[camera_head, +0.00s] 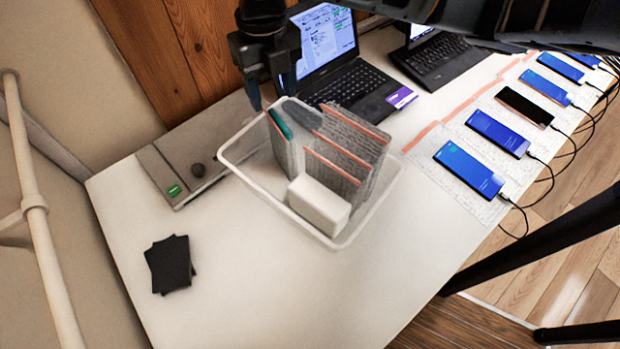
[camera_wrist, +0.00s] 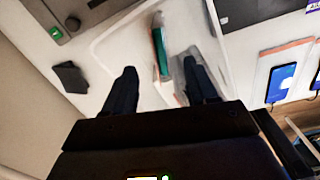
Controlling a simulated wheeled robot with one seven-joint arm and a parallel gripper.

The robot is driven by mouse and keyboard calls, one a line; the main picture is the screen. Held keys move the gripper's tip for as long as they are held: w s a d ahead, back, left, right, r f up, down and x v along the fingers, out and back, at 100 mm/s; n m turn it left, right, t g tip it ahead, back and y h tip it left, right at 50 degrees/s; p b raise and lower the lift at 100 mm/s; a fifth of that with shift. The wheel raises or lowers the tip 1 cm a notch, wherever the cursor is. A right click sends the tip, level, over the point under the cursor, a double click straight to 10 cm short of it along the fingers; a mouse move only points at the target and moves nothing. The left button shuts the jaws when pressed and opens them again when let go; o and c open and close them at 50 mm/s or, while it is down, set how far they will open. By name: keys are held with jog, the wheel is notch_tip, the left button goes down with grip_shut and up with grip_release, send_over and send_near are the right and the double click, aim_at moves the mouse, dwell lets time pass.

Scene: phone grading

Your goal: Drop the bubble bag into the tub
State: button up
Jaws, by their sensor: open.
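The tub (camera_head: 243,149) is a translucent white bin in the middle of the white table. Several grey bubble bags with orange edges stand in it, beside a white block (camera_head: 318,204). The leftmost bubble bag (camera_head: 287,148) has a teal item at its top and leans in the tub's back-left part. My gripper (camera_head: 270,94) is open above the tub's back-left rim, just behind that bag. In the wrist view, the teal item (camera_wrist: 160,50) shows ahead between the parted fingers (camera_wrist: 161,82). The fingers look empty; the bag's lower part is hidden in the head view.
A grey flat device (camera_head: 180,165) with a green label lies left of the tub. Black flat pieces (camera_head: 170,264) are stacked at front left. An open laptop (camera_head: 345,75) stands behind the tub. Cabled phones (camera_head: 469,168) lie in a row at right.

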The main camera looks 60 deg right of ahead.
notch_tip(320, 180, up, 8)
dwell(0.5)
jog(key=shift+f, duration=0.1)
dwell(0.4)
